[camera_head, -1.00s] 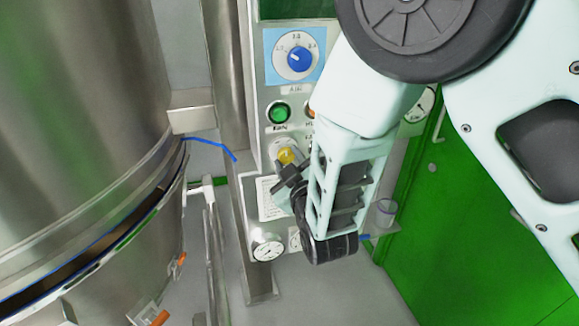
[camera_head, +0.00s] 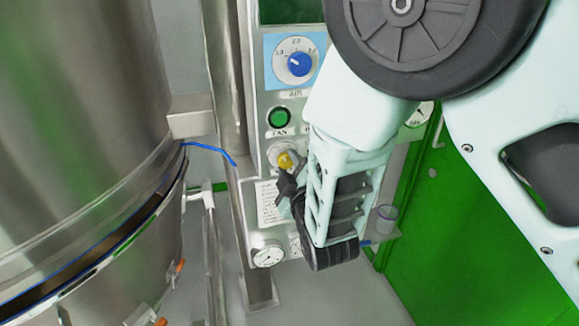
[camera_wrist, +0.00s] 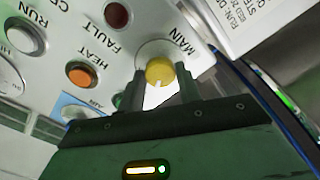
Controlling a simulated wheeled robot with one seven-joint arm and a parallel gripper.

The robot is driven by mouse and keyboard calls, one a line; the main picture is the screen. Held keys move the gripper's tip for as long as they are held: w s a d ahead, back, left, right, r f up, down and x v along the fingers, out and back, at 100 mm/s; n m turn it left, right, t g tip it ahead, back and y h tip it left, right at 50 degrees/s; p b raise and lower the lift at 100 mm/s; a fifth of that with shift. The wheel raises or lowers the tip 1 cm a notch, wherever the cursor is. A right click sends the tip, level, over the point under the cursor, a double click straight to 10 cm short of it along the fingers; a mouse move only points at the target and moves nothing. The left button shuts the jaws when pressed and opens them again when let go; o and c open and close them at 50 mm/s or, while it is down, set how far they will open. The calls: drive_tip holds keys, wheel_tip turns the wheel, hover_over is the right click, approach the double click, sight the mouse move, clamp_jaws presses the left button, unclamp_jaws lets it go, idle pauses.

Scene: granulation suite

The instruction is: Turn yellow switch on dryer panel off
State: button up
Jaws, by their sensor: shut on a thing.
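The yellow switch (camera_head: 286,160) is a round knob on the dryer panel (camera_head: 262,135), below the green button. In the wrist view the yellow switch (camera_wrist: 159,71) sits on a pale round plate beside the label MAIN, with a light mark on its near edge. My gripper (camera_head: 288,180) is at the switch from below and right in the head view. In the wrist view my gripper (camera_wrist: 160,84) has one dark finger on each side of the knob and is shut on it. The fingers hide part of the knob's sides.
Above the switch are a green button (camera_head: 279,117) and a blue dial (camera_head: 299,63). The wrist view shows an orange HEAT button (camera_wrist: 81,75) and a dark red FAULT light (camera_wrist: 117,15). A gauge (camera_head: 267,254) is below. A large steel vessel (camera_head: 85,130) stands left.

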drive_tip(key=o, duration=1)
drive_tip(key=shift+s+d+f, duration=0.1)
drive_tip(key=shift+s, duration=0.5)
drive_tip(key=p+v, duration=0.7)
drive_tip(key=v, duration=0.9)
drive_tip(key=shift+d, duration=0.1)
